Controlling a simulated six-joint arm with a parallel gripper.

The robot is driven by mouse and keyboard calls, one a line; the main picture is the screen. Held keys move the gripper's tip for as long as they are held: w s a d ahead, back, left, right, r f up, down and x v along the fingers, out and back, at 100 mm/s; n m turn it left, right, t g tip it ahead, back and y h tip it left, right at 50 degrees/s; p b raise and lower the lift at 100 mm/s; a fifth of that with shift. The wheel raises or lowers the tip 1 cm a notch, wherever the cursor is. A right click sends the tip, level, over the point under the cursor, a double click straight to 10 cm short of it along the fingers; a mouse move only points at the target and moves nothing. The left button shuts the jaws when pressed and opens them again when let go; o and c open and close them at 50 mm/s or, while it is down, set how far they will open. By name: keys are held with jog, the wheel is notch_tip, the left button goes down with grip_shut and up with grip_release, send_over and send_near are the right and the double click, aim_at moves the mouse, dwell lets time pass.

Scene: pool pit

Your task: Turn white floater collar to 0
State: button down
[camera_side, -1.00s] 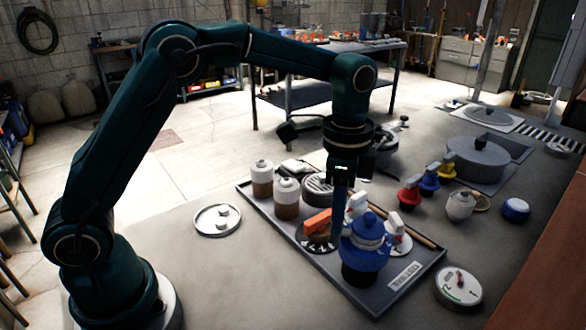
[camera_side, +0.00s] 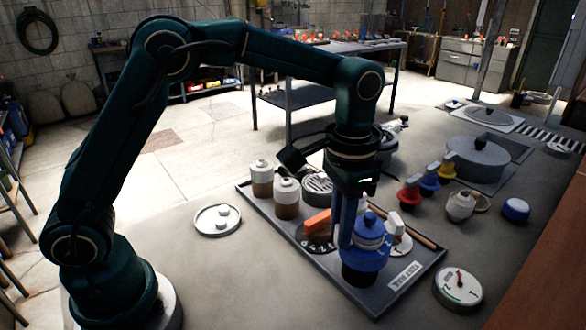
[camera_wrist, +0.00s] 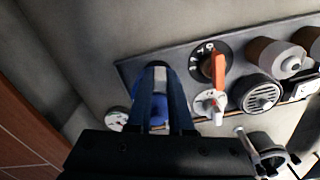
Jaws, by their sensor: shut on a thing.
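The floater (camera_side: 362,261) is a blue, wide-rimmed body on a black base, upright at the front of the tray. Its pale collar sits at its top, largely hidden by my fingers; I cannot read any mark on it. My gripper (camera_side: 355,240) points straight down over the floater, its blue fingers shut on the collar. In the wrist view my gripper (camera_wrist: 160,125) has a finger on each side of the blue floater (camera_wrist: 155,113), with a pale top edge showing between them.
The tray (camera_side: 410,267) also holds a black dial with an orange lever (camera_side: 318,222), a white dial (camera_side: 401,243) close by on the right, and two brown-and-white bottles (camera_side: 287,198). A round gauge (camera_side: 458,287) stands right of the tray.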

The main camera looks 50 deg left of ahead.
jog(key=shift+d+n, duration=0.55)
jog(key=shift+n, duration=0.8)
jog(key=shift+d+n, duration=0.6)
jog(key=shift+n, duration=0.7)
jog(key=shift+d+n, duration=0.55)
jog(key=shift+n, duration=0.8)
jog(key=c, duration=0.8)
grip_release()
jog(key=shift+r, duration=2.6)
